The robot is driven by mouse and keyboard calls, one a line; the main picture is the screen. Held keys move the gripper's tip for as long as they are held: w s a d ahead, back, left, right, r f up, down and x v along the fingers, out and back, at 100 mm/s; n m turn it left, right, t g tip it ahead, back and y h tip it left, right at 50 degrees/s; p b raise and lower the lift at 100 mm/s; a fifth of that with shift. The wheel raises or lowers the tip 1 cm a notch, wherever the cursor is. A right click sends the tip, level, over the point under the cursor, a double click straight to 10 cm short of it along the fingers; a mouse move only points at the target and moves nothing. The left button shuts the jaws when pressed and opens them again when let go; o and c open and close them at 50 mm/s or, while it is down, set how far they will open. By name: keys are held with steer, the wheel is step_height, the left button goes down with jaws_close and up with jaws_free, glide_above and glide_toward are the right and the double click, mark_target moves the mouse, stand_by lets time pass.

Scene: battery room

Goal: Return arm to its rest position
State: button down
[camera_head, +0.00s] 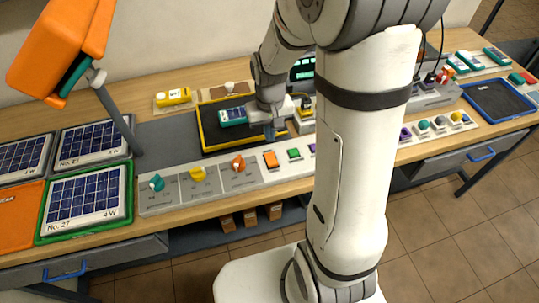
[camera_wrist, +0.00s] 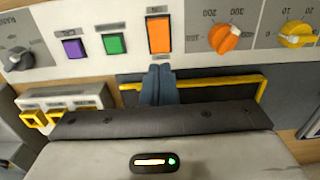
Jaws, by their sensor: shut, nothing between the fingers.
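My arm reaches over the workbench from the right of centre in the head view and hides part of the bench behind it. My gripper (camera_head: 269,132) is over the yellow-rimmed black tray (camera_head: 205,147), behind the control strip (camera_head: 215,184). In the wrist view the two blue-grey fingers (camera_wrist: 158,72) are together and empty. Their tips point at the lower edge of the orange rectangular button (camera_wrist: 159,36); I cannot tell whether they touch the panel.
A teal device (camera_head: 232,117) lies in the tray beside the gripper. Knobs and a green button (camera_wrist: 114,43) line the strip. Solar panels (camera_head: 85,196) lie at the left, near a post-mounted orange box (camera_head: 62,42). A blue-rimmed tray (camera_head: 497,100) is at the right.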

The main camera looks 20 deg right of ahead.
stand_by(0.4)
steer(key=shift+r, duration=0.1)
steer(key=s+r+t, duration=0.3)
steer(key=s+r, duration=1.1)
steer(key=shift+s+a+r, duration=0.15)
steer(key=shift+s+a, duration=0.05)
steer(key=shift+s, duration=0.05)
